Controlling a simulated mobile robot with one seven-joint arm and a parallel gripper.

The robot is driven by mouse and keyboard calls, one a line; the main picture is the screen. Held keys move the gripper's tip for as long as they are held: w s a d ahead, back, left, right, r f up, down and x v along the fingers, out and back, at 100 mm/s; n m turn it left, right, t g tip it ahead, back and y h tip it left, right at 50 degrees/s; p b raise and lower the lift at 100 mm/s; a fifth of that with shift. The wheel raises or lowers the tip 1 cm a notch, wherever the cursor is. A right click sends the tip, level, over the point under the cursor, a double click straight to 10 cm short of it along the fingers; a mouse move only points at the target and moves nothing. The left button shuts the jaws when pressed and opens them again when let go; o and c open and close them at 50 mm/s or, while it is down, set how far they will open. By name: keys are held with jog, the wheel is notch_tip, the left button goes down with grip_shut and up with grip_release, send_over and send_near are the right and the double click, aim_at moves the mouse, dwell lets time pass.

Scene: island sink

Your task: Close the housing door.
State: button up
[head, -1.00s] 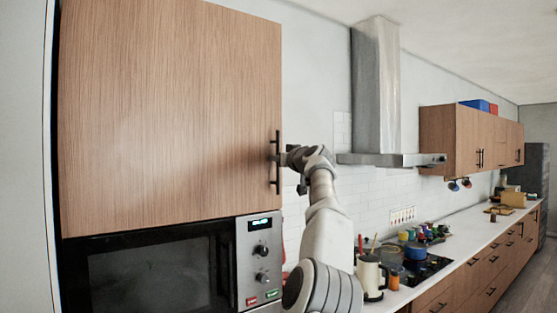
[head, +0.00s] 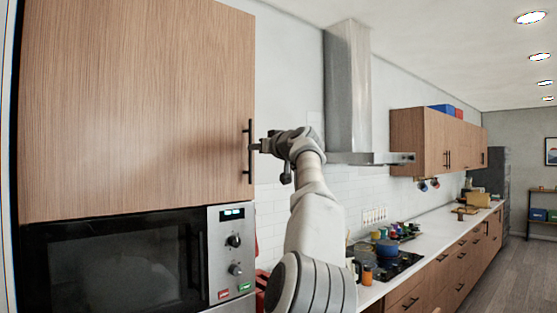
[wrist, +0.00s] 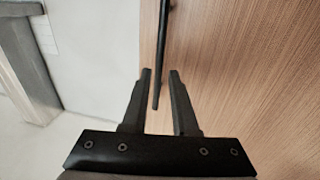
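The housing door (head: 135,110) is a tall wood-grain panel above the microwave in the head view. It looks flush with its cabinet, with no gap visible at its edges. Its black vertical bar handle (head: 250,151) is at the right edge. My gripper (head: 258,147) is right at the handle, coming from the right. In the wrist view the fingers (wrist: 160,73) are apart, and the handle (wrist: 163,60) lines up between them with space on both sides. I cannot tell whether a finger touches it. The door's wood (wrist: 250,70) fills the wrist view's right half.
A microwave (head: 125,262) sits below the door. To the right are a range hood (head: 348,100), a white counter (head: 430,235) with a hob (head: 398,262) and several small items, and wall cabinets (head: 435,140). Floor (head: 505,270) is clear at the far right.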

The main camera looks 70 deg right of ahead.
jog(key=b+v, duration=0.5)
jog(key=v, duration=0.6)
jog(key=shift+s+b, duration=0.15)
jog(key=shift+b, duration=0.25)
jog(key=shift+d+r, duration=0.1)
